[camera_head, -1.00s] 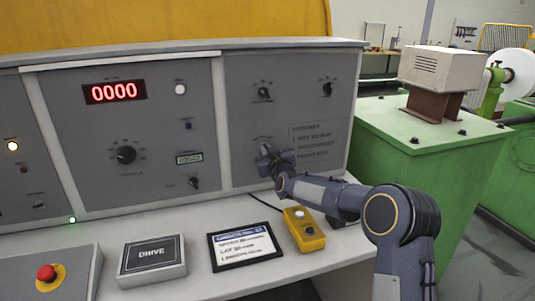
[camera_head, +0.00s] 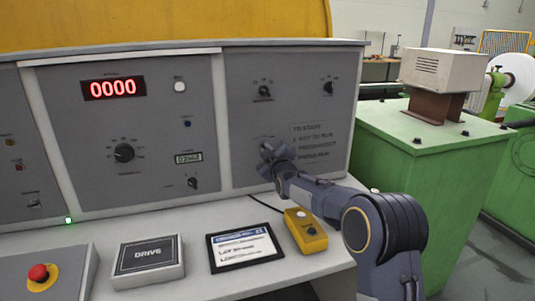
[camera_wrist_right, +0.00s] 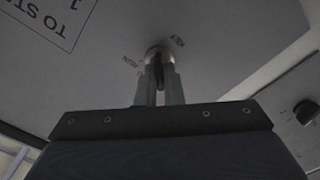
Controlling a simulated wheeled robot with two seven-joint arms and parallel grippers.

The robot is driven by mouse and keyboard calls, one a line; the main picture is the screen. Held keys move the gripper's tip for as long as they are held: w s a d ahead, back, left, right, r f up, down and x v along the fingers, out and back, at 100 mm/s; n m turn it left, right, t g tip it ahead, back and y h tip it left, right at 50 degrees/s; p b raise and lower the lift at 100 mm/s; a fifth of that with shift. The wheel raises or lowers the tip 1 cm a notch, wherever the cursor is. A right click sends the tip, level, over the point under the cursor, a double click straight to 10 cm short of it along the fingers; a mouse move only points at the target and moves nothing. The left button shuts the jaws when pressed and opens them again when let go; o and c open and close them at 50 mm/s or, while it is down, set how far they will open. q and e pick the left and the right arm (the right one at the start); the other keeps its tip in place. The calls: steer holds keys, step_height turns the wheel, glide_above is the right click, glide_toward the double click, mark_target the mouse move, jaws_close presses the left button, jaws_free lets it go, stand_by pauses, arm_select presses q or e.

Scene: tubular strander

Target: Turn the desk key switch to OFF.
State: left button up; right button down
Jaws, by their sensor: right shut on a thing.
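The key switch (camera_wrist_right: 158,52) is on the right-hand grey panel of the desk. In the right wrist view it is a round metal lock with small lettering around it, one label reading RUN. My right gripper (camera_wrist_right: 158,88) is shut on the dark key (camera_wrist_right: 160,75) in that lock. In the head view my right gripper (camera_head: 268,152) is against the lower left of this panel and hides most of the switch. The key's exact angle is hard to tell. My left gripper is out of view.
On the desktop are a DRIVE box (camera_head: 148,259), a framed card (camera_head: 244,247), a yellow box (camera_head: 305,231) with a cable, and a red stop button (camera_head: 39,273). Other knobs (camera_head: 264,91) sit above the switch. A green machine housing (camera_head: 430,150) stands to the right.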

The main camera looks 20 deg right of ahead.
stand_by(0.4)
steer(key=c, duration=1.6)
jaws_free()
steer(key=shift+o, duration=0.2)
steer(key=shift+s, duration=0.1)
steer(key=s+b, duration=0.1)
steer(key=s, duration=0.6)
steer(key=shift+s, duration=0.35)
steer(key=shift+d, duration=0.15)
